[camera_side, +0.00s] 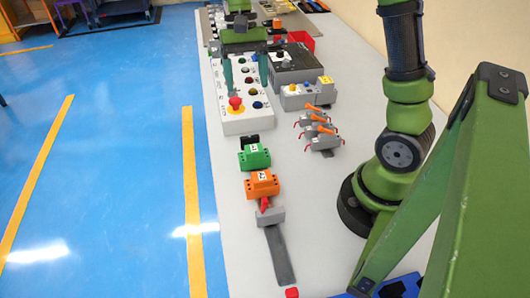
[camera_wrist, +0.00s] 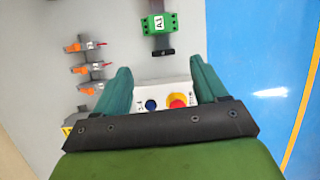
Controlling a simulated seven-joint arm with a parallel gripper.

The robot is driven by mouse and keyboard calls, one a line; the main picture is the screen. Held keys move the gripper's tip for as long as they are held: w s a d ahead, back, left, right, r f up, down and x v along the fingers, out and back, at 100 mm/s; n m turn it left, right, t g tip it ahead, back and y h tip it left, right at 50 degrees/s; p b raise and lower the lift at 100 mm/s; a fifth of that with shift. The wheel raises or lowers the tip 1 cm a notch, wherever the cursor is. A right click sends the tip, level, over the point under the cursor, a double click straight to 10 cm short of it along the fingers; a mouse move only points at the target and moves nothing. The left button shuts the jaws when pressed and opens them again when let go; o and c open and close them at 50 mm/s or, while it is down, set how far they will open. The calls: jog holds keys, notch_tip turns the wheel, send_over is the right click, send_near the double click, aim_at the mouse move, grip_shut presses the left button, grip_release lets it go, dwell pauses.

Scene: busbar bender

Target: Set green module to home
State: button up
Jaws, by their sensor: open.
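The green module (camera_side: 254,157), a small block with a white label, sits in line between a black end piece (camera_side: 249,140) and the orange module (camera_side: 262,184). In the wrist view the green module (camera_wrist: 158,23) is at the top, its label reading A1, with the black piece (camera_wrist: 163,52) just below it. My gripper (camera_side: 246,87) is open and empty over the white control box, behind the green module in the side view. In the wrist view my gripper (camera_wrist: 160,66) has its fingers wide apart, with the module beyond their tips. I cannot tell which spot is home.
The white control box (camera_side: 237,118) has a red stop button (camera_side: 235,103) and lies below my fingers. A grey rail (camera_side: 278,255) with a red-marked grey block (camera_side: 269,215) extends forward. Several orange-levered switches (camera_side: 319,130) stand to the right. The table is clear between them and the modules.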

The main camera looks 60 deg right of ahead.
jog(key=r, duration=0.1)
send_near(254, 149)
jog(key=shift+g+y, duration=0.3)
jog(key=x, duration=0.8)
jog(key=shift+w+d+f, duration=0.1)
jog(key=shift+d+f, duration=0.05)
jog(key=shift+f, duration=0.25)
